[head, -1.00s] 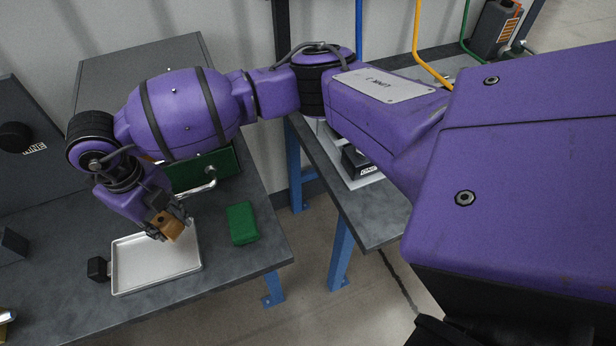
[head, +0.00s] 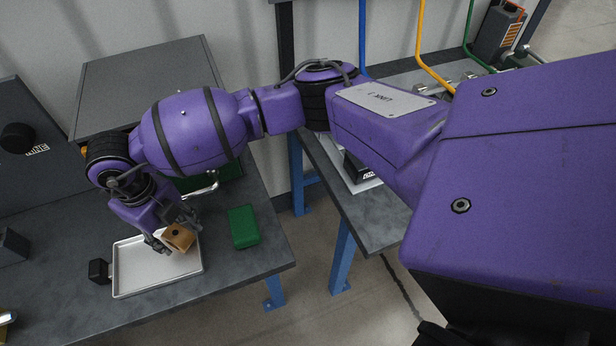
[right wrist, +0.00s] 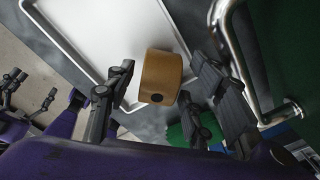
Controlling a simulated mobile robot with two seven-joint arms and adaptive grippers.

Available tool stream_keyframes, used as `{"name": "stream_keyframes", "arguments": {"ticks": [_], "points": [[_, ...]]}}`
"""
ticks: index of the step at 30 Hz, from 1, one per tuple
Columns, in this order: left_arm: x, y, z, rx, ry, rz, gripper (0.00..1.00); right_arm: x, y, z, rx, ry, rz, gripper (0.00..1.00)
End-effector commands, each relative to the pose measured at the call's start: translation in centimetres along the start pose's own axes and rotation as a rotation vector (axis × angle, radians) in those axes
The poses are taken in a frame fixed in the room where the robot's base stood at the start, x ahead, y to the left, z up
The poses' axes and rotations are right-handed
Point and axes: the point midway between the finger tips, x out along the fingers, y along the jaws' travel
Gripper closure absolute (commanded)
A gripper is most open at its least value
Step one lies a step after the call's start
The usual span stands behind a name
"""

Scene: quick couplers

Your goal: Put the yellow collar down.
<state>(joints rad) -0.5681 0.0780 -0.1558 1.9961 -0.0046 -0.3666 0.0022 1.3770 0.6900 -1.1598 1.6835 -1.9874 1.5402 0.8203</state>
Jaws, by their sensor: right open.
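The yellow collar (head: 179,236) is a tan-yellow block with a dark round hole, above or at the tray's far right rim in the head view. It also shows in the right wrist view (right wrist: 161,72), with the hole facing the gripper. My right gripper (head: 171,228) is open, and in the right wrist view its fingers (right wrist: 165,95) stand on either side of the collar with a gap at each side. I cannot tell whether the collar touches the surface below. Dark finger-like parts, possibly my left gripper (right wrist: 28,95), show small at the left of the right wrist view.
A white tray (head: 150,277) lies on the grey bench. A black block (head: 98,270) is at its left and a green block (head: 243,227) at its right. A metal handle on a green case (head: 205,188) stands close behind. The bench front is clear.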

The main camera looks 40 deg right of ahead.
Motion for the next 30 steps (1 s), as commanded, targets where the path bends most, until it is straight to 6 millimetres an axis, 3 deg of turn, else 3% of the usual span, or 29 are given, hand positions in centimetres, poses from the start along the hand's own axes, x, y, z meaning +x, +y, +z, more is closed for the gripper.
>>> {"name": "stream_keyframes", "arguments": {"ticks": [5,19,24,30], "points": [[-0.3,-0.1,0.3,-0.002,-0.007,-0.002,0.31,-1.3,0.0,0.2,-0.001,-0.005,-0.001,0.51],[-0.2,-0.1,-0.1,-0.002,0.001,-0.002,0.31,-10.6,0.0,0.2,-0.002,-0.006,-0.001,0.51],[-0.1,0.0,-0.3,-0.002,0.005,-0.001,0.31,-12.2,0.0,0.1,0.0,-0.004,-0.002,0.51],[-0.1,0.0,-0.5,-0.001,0.008,0.0,0.31,-12.4,0.0,0.1,0.0,-0.003,-0.001,0.51]]}}
